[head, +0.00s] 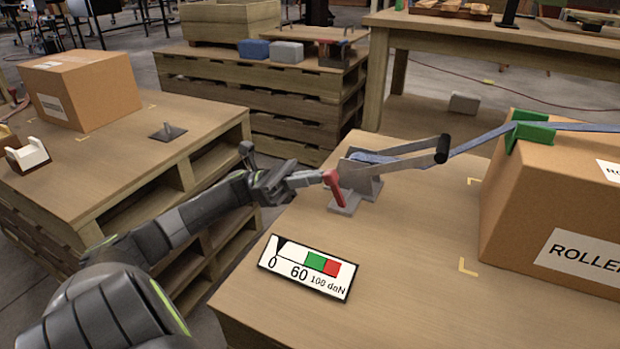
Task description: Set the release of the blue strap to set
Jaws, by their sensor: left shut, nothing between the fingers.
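The blue strap (480,139) runs from a grey metal ratchet (362,181) on the right-hand table up over a green corner guard (531,135) on a cardboard box (555,190). The ratchet's long handle (405,158) has a black grip and points right. A small red lever (334,187), which looks like the release, stands at the ratchet's left side. My left gripper (314,179) is shut and empty, with its tips right at the red lever; I cannot tell whether they touch. My right gripper is out of view.
A gauge plate (306,267) marked 0, 60 and 100 daN lies in front of the ratchet, its black pointer near 0. Another box (82,88), a tape dispenser (27,155) and a small grey fitting (167,133) are on the left table. Stacked pallets (290,95) stand behind.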

